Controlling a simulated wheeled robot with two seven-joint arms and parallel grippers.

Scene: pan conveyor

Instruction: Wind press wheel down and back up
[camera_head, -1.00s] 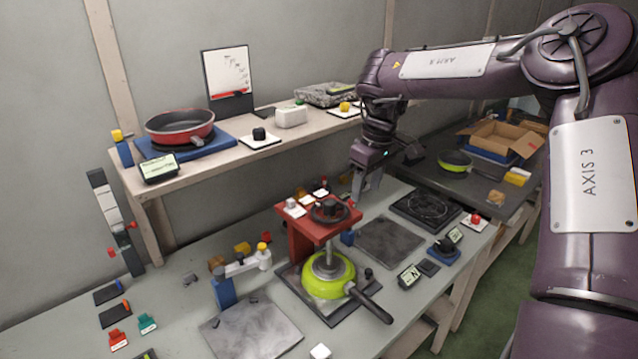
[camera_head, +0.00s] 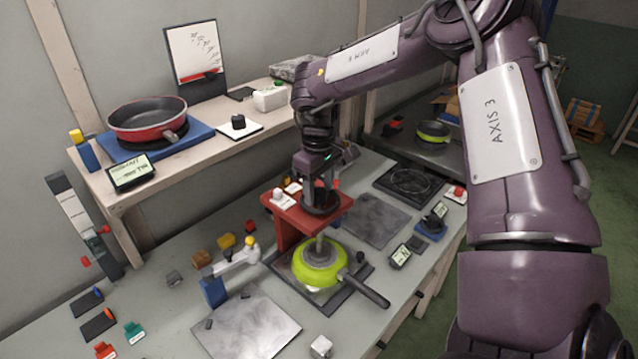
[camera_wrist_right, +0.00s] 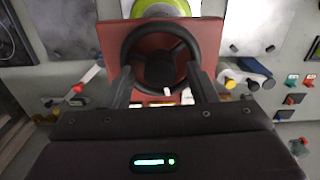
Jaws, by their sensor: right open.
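The red press (camera_head: 287,222) stands on the bench. Its dark hand wheel (camera_wrist_right: 129,50) lies flat on top with a dark hub (camera_wrist_right: 160,71) in the middle, seen in the right wrist view. A green pan (camera_head: 306,275) sits under the press, and the press shaft (camera_head: 320,247) comes down into it. My right gripper (camera_wrist_right: 160,88) is over the wheel, pointing down. Its two fingers are apart, one on each side of the hub's near part. I cannot tell whether they touch the wheel. In the head view the right gripper (camera_head: 321,190) hides much of the wheel. My left gripper is not in view.
The pan's black handle (camera_head: 362,292) sticks out toward the front right. A blue and white clamp-like device (camera_head: 232,264) stands left of the press. A shelf (camera_head: 207,143) with a red pan (camera_head: 148,122) is behind. A grey plate (camera_head: 372,220) lies right of the press.

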